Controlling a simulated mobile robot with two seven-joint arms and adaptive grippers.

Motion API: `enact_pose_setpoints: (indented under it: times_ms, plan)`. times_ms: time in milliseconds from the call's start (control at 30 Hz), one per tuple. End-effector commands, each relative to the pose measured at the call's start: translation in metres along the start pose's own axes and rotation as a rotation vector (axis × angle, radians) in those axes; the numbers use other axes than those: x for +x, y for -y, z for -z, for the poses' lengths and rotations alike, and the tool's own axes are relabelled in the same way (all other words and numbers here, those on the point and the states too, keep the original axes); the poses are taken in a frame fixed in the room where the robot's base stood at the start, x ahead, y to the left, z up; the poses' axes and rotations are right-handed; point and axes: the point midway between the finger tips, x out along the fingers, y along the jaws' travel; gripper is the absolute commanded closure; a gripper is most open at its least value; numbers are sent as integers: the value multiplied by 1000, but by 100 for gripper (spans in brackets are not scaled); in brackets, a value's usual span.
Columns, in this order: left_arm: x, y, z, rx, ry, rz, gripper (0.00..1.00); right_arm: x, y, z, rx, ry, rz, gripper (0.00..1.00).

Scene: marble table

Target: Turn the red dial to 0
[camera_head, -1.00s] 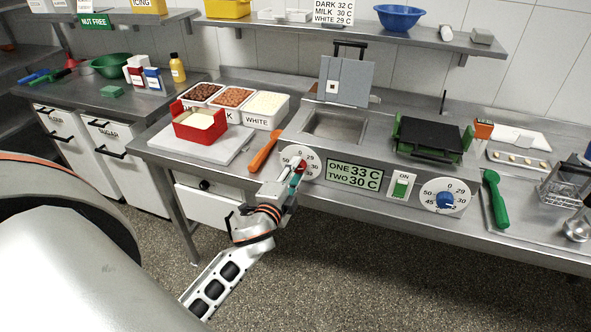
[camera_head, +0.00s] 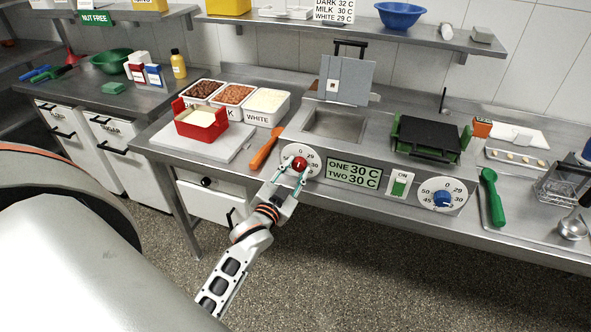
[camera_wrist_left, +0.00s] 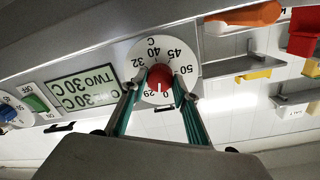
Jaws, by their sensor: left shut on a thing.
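The red dial (camera_head: 299,164) sits on a white round scale plate (camera_head: 289,152) on the front panel, left of the display (camera_head: 353,175). The display reads ONE 30 C and TWO 30 C. My left gripper (camera_head: 297,169) is shut on the red dial, one finger on each side. In the left wrist view the dial (camera_wrist_left: 160,76) appears upside down between the fingertips (camera_wrist_left: 160,80). A pale mark on it points down toward the 0 and 29 side; I cannot tell exactly which number. My right gripper is not in view.
Right of the display are a green switch (camera_head: 399,187) and a blue dial (camera_head: 442,199) on its own scale. An orange spatula (camera_head: 264,148) lies just above left of the red dial. A red mould (camera_head: 200,124) stands on a board farther left. The floor in front is clear.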

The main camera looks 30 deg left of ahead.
Motion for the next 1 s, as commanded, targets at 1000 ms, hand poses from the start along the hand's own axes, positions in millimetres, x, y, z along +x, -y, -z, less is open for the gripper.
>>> enact_pose_setpoints:
  times_ms: [1000]
  plan:
    - [0,1,0,-288,-15,4,92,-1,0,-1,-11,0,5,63]
